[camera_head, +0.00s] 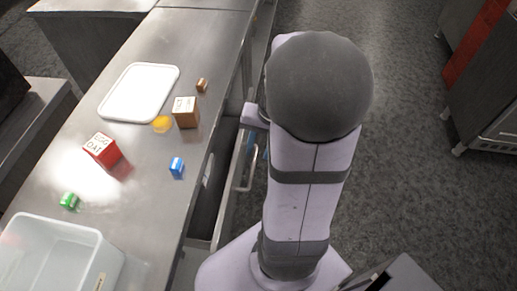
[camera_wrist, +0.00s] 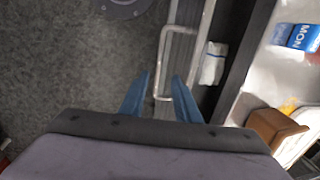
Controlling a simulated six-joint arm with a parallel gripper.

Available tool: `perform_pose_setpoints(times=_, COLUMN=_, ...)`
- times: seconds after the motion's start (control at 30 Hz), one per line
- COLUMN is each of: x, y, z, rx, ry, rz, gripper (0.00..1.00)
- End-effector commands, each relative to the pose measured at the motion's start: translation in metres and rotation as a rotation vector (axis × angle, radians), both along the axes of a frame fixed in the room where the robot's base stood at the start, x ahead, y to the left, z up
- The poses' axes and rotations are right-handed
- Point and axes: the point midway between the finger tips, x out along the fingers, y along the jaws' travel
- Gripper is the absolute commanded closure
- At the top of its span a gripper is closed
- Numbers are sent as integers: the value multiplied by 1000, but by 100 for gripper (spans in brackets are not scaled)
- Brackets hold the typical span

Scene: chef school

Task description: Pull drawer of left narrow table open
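The drawer (camera_head: 204,219) under the left metal table (camera_head: 150,195) stands partly out, with a dark gap between its front and the table edge. Its U-shaped metal handle (camera_head: 242,180) is on the outer face. In the wrist view the handle (camera_wrist: 163,58) runs down between the blue fingers of my gripper (camera_wrist: 160,98). The fingers are apart, one on each side of the handle's near end, with space around the bar. Whether either finger touches it I cannot tell. In the head view my arm hides most of the gripper; bits of blue finger show beside the handle.
On the table lie a white tray (camera_head: 139,92), a brown box (camera_head: 186,112), a red box (camera_head: 103,150), a blue box (camera_head: 177,167), a yellow item (camera_head: 162,124) and a clear bin (camera_head: 55,255). A white item (camera_wrist: 213,64) shows behind the handle. Floor right of my arm is clear.

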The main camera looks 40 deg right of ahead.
Motion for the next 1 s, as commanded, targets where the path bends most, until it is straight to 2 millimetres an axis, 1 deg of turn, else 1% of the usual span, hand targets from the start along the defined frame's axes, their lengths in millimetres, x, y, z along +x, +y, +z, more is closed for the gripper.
perform_pose_setpoints(times=0.07, x=0, y=0, z=3, rx=1, ry=1, rz=-2, gripper=71)
perform_pose_setpoints(times=0.13, x=-4, y=0, z=1, rx=13, ry=17, rz=-6, gripper=71)
perform_pose_setpoints(times=0.23, x=-12, y=4, z=-9, rx=47, ry=63, rz=-12, gripper=71)
perform_pose_setpoints(times=0.33, x=-14, y=4, z=-19, rx=82, ry=108, rz=-19, gripper=71)
perform_pose_setpoints(times=0.5, x=2, y=-14, z=-36, rx=124, ry=159, rz=-24, gripper=71)
perform_pose_setpoints(times=0.6, x=15, y=-23, z=-40, rx=159, ry=189, rz=-9, gripper=71)
perform_pose_setpoints(times=0.67, x=22, y=-28, z=-39, rx=178, ry=202, rz=5, gripper=71)
perform_pose_setpoints(times=0.7, x=27, y=-30, z=-36, rx=187, ry=206, rz=15, gripper=71)
perform_pose_setpoints(times=0.8, x=35, y=-35, z=-18, rx=206, ry=211, rz=42, gripper=71)
perform_pose_setpoints(times=0.9, x=29, y=-28, z=-10, rx=244, ry=244, rz=61, gripper=71)
perform_pose_setpoints(times=1.0, x=22, y=-21, z=-7, rx=271, ry=268, rz=70, gripper=71)
